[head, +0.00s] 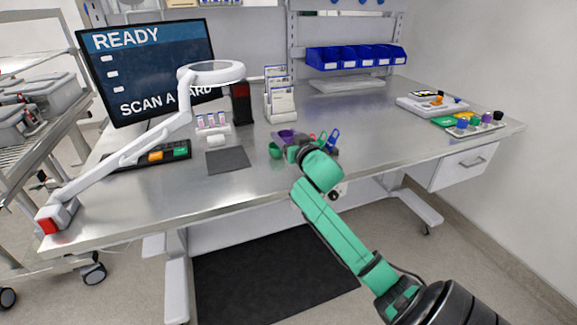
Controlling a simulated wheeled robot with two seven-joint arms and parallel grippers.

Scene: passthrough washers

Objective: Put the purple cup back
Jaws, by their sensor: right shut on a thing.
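The purple cup (287,133) shows near the middle of the workbench in the head view, at the far end of my right arm. My right gripper (292,147) is at the cup and shut on it, as far as can be seen. The gripper's wrist hides the lower part of the cup and most of the fingers, so I cannot tell whether the cup touches the bench. A green cup (275,150) stands just left of the gripper. My left gripper is not in view.
Red, green and blue-handled items (328,139) are close on the gripper's right. A card rack (281,103) stands behind, and a dark mat (228,159) lies left. A tray of coloured pieces (474,124) is at the right end. Bare bench lies between.

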